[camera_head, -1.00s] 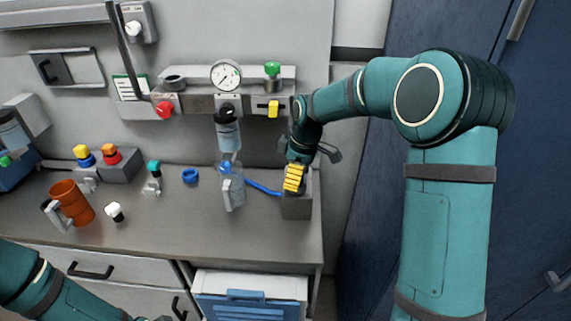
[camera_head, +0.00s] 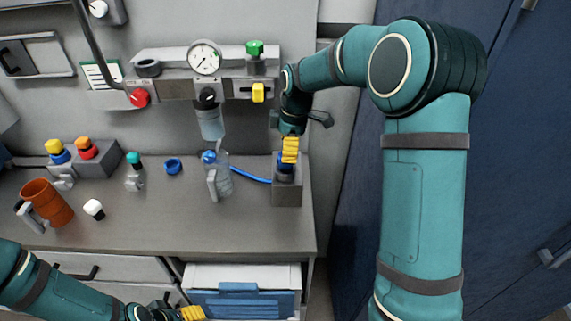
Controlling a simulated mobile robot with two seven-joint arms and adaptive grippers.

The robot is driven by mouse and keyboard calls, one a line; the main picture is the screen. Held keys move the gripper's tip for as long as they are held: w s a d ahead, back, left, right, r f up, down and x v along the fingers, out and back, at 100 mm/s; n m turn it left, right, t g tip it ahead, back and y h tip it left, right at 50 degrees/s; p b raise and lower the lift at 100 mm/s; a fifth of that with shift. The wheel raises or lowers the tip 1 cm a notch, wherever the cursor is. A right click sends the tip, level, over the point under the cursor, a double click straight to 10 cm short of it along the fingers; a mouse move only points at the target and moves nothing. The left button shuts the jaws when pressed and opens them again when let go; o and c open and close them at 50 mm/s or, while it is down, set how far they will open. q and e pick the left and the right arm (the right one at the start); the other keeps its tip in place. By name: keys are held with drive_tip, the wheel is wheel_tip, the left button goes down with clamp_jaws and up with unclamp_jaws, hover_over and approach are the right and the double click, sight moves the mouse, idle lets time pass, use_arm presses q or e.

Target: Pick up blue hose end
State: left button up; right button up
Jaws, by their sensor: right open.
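The blue hose (camera_head: 250,177) runs from beside the clear bottle (camera_head: 219,178) to a grey block (camera_head: 287,194) at the bench's right end. Its blue end (camera_head: 286,166) stands at the top of that block, partly hidden by my gripper. My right gripper (camera_head: 290,153) points down at the blue end, its yellow fingers overlapping it in the picture. It is open; I cannot tell whether the fingers touch the end. My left gripper (camera_head: 192,313) shows at the bottom edge, with yellow fingers partly cut off; its opening is unclear.
A regulator panel with a gauge (camera_head: 205,58), red knob (camera_head: 139,97) and yellow valve (camera_head: 258,92) is behind the bench. An orange mug (camera_head: 48,203), white-capped part (camera_head: 94,209) and blue ring (camera_head: 173,166) stand left. The front bench is clear.

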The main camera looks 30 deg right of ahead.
sight(285, 165)
drive_tip(key=f, duration=0.5)
drive_tip(key=shift+w+a+b, duration=0.35)
drive_tip(key=shift+a, duration=0.05)
clamp_jaws()
